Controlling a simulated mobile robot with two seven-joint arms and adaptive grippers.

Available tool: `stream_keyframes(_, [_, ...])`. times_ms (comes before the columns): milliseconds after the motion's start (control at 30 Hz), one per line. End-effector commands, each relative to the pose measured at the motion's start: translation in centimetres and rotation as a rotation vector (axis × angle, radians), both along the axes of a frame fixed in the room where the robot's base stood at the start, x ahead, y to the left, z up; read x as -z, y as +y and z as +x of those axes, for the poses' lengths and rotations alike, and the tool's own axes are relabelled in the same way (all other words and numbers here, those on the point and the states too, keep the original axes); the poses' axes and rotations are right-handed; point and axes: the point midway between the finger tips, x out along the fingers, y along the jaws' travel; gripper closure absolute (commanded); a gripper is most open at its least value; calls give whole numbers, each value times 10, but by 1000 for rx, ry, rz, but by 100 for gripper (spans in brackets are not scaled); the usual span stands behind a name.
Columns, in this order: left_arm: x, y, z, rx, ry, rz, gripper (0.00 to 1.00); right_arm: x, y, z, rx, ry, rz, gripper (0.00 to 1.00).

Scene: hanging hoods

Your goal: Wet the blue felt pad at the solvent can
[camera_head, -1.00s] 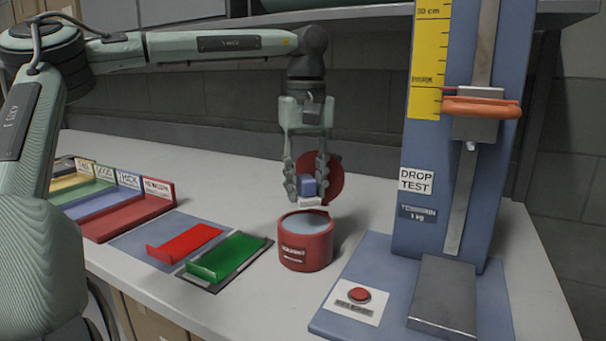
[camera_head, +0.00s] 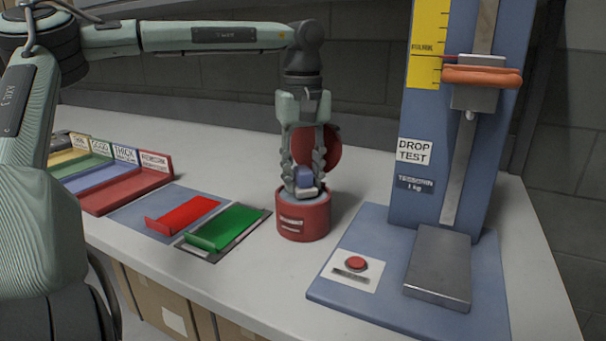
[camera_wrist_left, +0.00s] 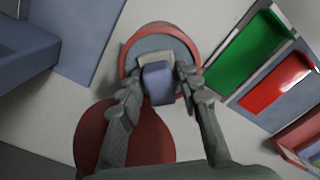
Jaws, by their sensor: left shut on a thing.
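The red solvent can (camera_head: 303,222) stands on the bench with its round red lid (camera_head: 326,152) tipped open behind it. In the left wrist view its rim (camera_wrist_left: 128,57) rings a grey-blue surface. My left gripper (camera_head: 305,188) points down over the can, shut on the blue felt pad (camera_head: 305,178), a blue block with a pale underside. In the left wrist view the pad (camera_wrist_left: 157,84) sits between the two fingers, over the can's mouth. The pad's bottom is at the opening; I cannot tell whether it touches the surface inside. My right gripper is not in view.
A red tray (camera_head: 182,215) and a green tray (camera_head: 222,228) lie left of the can. Labelled coloured bins (camera_head: 125,190) stand further left. The blue drop-test stand (camera_head: 400,260), with a red button (camera_head: 355,264), is close on the right.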

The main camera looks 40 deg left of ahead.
Motion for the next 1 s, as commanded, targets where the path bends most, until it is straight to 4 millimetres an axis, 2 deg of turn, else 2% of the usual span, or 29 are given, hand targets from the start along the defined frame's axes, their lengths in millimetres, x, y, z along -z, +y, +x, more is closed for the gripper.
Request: stream_keyframes(1000, [8, 0, 0, 0, -1, 0, 89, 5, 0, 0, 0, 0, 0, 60])
